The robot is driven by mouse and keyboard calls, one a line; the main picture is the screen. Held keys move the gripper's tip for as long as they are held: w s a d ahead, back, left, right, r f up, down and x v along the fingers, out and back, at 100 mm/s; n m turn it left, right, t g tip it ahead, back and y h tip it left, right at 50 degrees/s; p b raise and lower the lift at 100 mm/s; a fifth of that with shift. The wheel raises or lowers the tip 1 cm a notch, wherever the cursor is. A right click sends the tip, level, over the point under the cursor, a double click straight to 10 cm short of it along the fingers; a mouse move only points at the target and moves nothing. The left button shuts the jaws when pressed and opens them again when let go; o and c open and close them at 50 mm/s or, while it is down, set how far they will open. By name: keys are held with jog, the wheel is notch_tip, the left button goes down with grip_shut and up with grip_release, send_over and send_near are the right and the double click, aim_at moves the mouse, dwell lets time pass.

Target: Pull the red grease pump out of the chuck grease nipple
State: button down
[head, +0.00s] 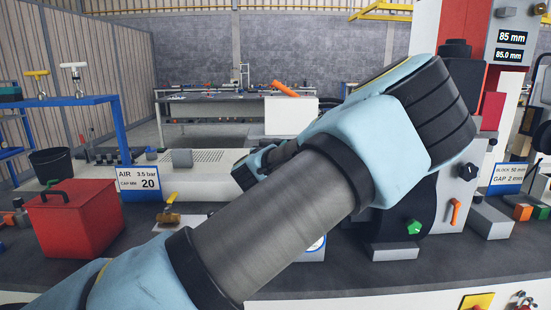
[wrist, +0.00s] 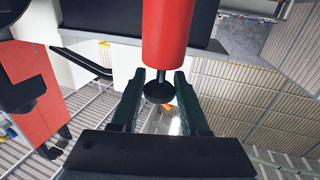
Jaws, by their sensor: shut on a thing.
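The red grease pump (wrist: 168,32) shows in the wrist view as a red cylinder, its upper part cut off by the frame's top edge. A round black end piece shows below it, between the two dark fingers of my gripper (wrist: 160,76). My gripper is shut on the pump at this end. I cannot make out the chuck grease nipple in either view, so I cannot tell whether the pump's far end is in it. In the head view my arm crosses the middle of the picture, and I cannot make out the gripper or the pump there.
A red box (head: 75,222) with a dark handle stands on the left of the dark bench. A blue rack (head: 118,130) stands at left. A brass valve (head: 168,218) lies on the bench.

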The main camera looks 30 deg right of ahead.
notch_tip(320, 180, up, 5)
jog(key=shift+r+b, duration=0.2)
jog(key=shift+b, duration=0.2)
jog(key=shift+r+p, duration=1.05)
jog(key=shift+r, duration=0.7)
jog(key=shift+f, duration=0.1)
